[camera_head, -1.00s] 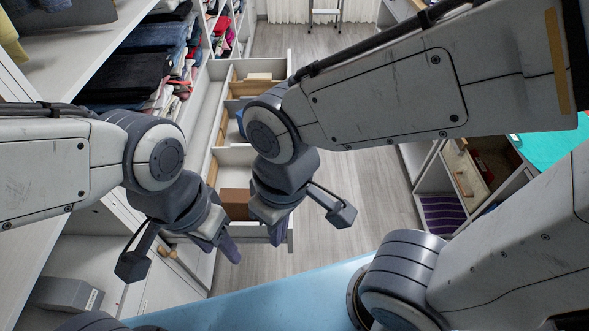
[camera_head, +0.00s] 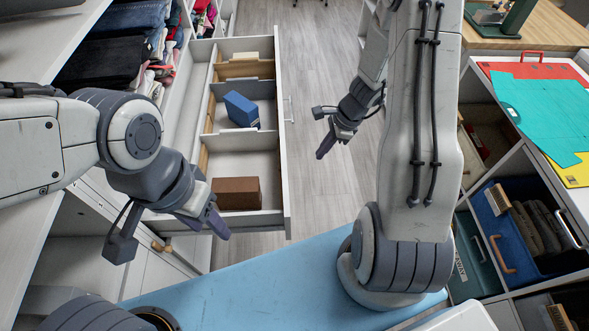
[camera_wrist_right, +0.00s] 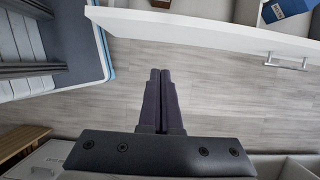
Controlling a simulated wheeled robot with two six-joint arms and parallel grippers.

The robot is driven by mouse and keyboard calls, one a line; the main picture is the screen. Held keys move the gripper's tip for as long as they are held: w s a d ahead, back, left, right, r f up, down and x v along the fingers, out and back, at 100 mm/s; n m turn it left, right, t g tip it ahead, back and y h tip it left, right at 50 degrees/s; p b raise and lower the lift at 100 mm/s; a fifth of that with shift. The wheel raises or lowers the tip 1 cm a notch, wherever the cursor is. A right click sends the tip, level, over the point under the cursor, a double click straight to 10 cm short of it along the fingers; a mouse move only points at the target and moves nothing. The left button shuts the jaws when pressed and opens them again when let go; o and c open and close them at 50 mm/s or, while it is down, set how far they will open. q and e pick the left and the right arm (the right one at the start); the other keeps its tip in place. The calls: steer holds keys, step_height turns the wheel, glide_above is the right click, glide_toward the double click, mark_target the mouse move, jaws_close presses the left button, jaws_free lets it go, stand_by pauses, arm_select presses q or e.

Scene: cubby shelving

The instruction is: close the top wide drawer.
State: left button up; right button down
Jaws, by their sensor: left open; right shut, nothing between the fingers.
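The top wide drawer (camera_head: 284,180) is pulled out from the left shelving in the head view. It holds a blue box (camera_head: 241,108), a brown box (camera_head: 236,193) and wooden dividers. Its handle (camera_head: 289,110) is on the right-hand front face and also shows in the right wrist view (camera_wrist_right: 286,63). My right gripper (camera_head: 322,150) is shut and empty, over the floor to the right of the drawer front, apart from it. In the right wrist view its fingers (camera_wrist_right: 160,75) are together. My left gripper (camera_head: 218,222) is open near the drawer's near end; contact cannot be told.
Folded clothes (camera_head: 110,48) fill the shelf at left. Right cubbies hold a blue bin (camera_head: 515,235) and a teal bin (camera_head: 472,262), with coloured sheets (camera_head: 540,105) on top. Clear wood floor (camera_head: 320,190) lies between the two sides.

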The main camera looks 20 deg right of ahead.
steer(key=w+a+f+b, duration=0.1)
steer(key=w+a+f, duration=0.1)
steer(key=a+f, duration=0.5)
step_height(320, 180, down, 2)
steer(key=shift+f+b, duration=0.25)
steer(key=shift+b, duration=0.1)
steer(key=shift+a, duration=0.15)
